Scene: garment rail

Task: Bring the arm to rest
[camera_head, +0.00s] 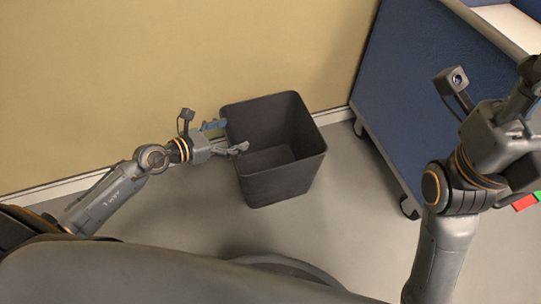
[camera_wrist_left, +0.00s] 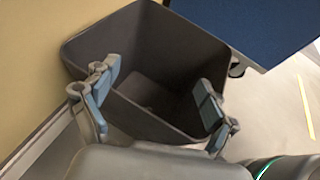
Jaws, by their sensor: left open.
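My left gripper (camera_head: 227,136) is open at the left side of a dark grey bin, with its fingertips at the bin's near-left rim. In the left wrist view its two fingers (camera_wrist_left: 155,90) are spread apart with nothing between them, and the bin's inside shows beyond them. My left arm reaches in from the lower left. My right gripper (camera_head: 528,110) is at the right edge of the head view, partly cut off, and its fingers cannot be made out clearly.
The bin (camera_head: 283,182) stands upright on the grey floor by a yellow wall (camera_head: 130,70) and looks empty; it also shows in the left wrist view (camera_wrist_left: 95,45). A blue wheeled cart (camera_head: 410,70) stands to its right. Red and green items (camera_head: 525,202) lie at the right edge.

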